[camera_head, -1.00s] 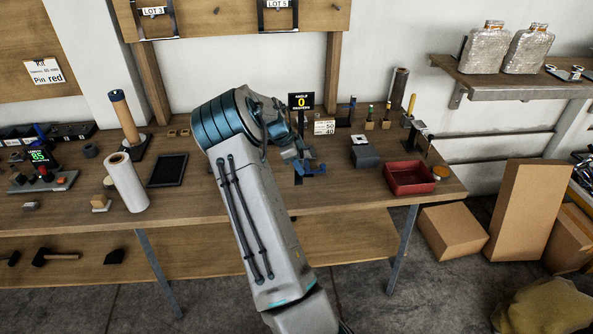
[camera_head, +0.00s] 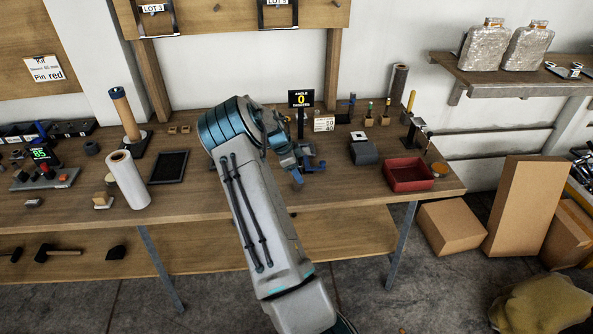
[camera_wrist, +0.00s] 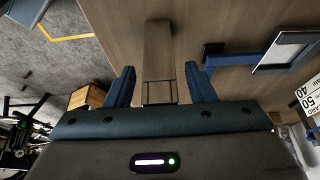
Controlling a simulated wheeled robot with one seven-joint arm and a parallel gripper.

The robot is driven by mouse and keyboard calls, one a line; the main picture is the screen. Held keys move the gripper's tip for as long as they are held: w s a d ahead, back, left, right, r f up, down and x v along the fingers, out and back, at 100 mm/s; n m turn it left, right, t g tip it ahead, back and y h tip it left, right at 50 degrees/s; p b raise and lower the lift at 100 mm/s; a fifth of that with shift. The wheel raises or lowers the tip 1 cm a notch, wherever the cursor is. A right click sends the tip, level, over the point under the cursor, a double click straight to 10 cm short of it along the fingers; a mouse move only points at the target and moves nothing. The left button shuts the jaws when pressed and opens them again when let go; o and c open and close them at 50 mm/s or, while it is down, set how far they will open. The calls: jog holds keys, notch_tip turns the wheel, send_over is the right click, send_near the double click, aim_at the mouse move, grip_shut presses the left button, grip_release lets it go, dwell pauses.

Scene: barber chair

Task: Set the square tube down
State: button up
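The square tube (camera_wrist: 158,55) shows in the wrist view as a brown-grey bar with a hollow, dark-edged square end towards me. It is between the two blue fingers of my gripper (camera_wrist: 161,86). The fingers are spread, and a gap shows on each side of the tube. The tabletop is behind it; I cannot tell whether the tube fully rests on it. In the head view my gripper (camera_head: 297,177) is over the front middle of the workbench (camera_head: 240,204), mostly hidden by my arm. The tube cannot be made out there.
A blue fixture (camera_head: 314,166) stands just right of my gripper, beneath the angle sign (camera_head: 301,99). A grey block (camera_head: 363,153) and a red tray (camera_head: 408,175) are further right. A dark flat tray (camera_head: 168,167) and white cylinder (camera_head: 127,180) are left. Front bench wood is clear.

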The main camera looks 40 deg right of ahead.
jog(key=shift+r, duration=0.25)
jog(key=shift+w+a+r, duration=0.15)
jog(key=shift+r, duration=0.15)
jog(key=b+v, duration=0.2)
jog(key=v, duration=0.9)
jog(key=s+a+r+n+t+y, duration=0.2)
jog(key=s+a+r+n, duration=0.4)
jog(key=a, duration=0.3)
jog(key=s+a+r+n+t+y, duration=0.1)
jog(key=s+a+r+n, duration=0.2)
jog(key=s+a+n, duration=0.4)
jog(key=s+a+r+n+t+y, duration=0.1)
jog(key=s+a+r+n+t, duration=0.1)
jog(key=s+a+r+n, duration=0.45)
jog(key=s+a+f+n, duration=0.5)
jog(key=s+a, duration=0.4)
jog(key=s, duration=0.1)
jog(key=shift+t, duration=0.3)
jog(key=shift+s, duration=0.1)
